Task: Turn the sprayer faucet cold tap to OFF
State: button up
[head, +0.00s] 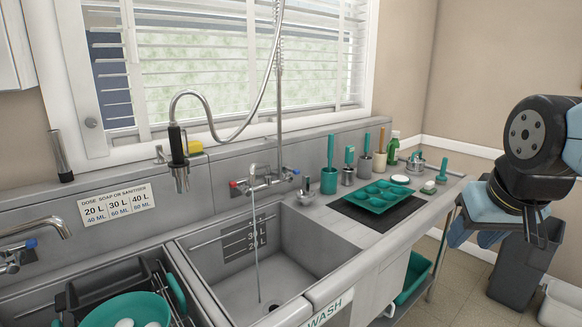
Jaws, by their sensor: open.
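The sprayer faucet (264,183) is mounted on the wall behind the middle sink basin (290,262). Its cold tap (291,173), with a blue mark, is on the right side, and its red-marked hot tap (236,185) is on the left. A thin stream of water (257,240) runs from the spout into the basin. The spray head (179,160) hangs from its curved hose to the left. My gripper (478,236) is open and empty at the far right, well away from the cold tap. Its fingertips are partly hard to make out.
The drainboard right of the basin holds a teal muffin tray (371,186) on a dark mat (378,213), and utensil holders (329,180). A ladle (306,192) is close right of the cold tap. A left basin holds a teal bowl (120,311). A dark bin (522,275) stands at right.

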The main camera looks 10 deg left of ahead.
aim_at(296, 172)
jog(key=i, duration=0.85)
jog(key=z, duration=0.05)
